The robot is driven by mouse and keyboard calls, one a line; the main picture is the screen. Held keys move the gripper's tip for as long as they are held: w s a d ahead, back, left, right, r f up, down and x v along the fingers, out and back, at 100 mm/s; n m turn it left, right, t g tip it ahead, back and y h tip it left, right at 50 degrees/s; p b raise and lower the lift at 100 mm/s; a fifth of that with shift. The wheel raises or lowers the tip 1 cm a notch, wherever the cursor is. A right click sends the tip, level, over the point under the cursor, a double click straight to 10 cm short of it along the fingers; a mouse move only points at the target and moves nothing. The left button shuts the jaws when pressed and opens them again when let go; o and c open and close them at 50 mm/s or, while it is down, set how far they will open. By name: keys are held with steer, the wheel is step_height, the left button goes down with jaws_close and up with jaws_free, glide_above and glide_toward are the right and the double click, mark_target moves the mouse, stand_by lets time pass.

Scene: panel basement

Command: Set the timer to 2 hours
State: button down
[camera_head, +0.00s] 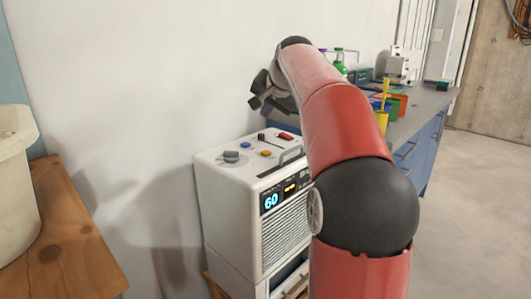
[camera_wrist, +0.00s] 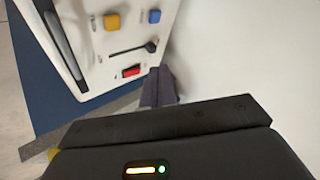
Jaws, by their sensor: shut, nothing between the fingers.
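A white box-shaped machine (camera_head: 225,200) stands against the wall; its front display (camera_head: 271,201) reads a blue 60 beside smaller orange marks. Its top carries a grey knob (camera_head: 231,156), a yellow button (camera_head: 266,153), a blue button (camera_head: 248,145), a black lever (camera_head: 262,137) and a red switch (camera_head: 285,135). In the wrist view, I see the yellow button (camera_wrist: 112,21), blue button (camera_wrist: 154,16), black lever (camera_wrist: 137,48) and red switch (camera_wrist: 131,72); the grey knob is out of frame. My gripper (camera_head: 257,95) is shut and empty, above the machine's far end, apart from the controls. Its fingers show in the wrist view (camera_wrist: 158,86).
A wooden surface (camera_head: 75,235) with a pale bin (camera_head: 15,150) lies at left. A blue bench (camera_head: 430,105) behind the machine holds bottles, coloured containers and instruments. The white wall (camera_head: 130,80) is close behind my gripper. Open floor (camera_head: 475,200) lies at right.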

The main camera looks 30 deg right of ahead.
mark_target(267, 153)
steer(key=shift+f+b, duration=3.35)
steer(key=shift+f, duration=0.9)
steer(key=shift+f, duration=0.15)
steer(key=shift+f, duration=0.25)
steer(key=shift+f+b, duration=0.5)
steer(key=shift+b, duration=0.1)
steer(key=shift+r, duration=0.1)
steer(key=shift+r+p, duration=0.8)
steer(key=shift+p, duration=0.15)
step_height(267, 153, up, 5)
steer(key=p, duration=0.5)
steer(key=shift+r, duration=0.1)
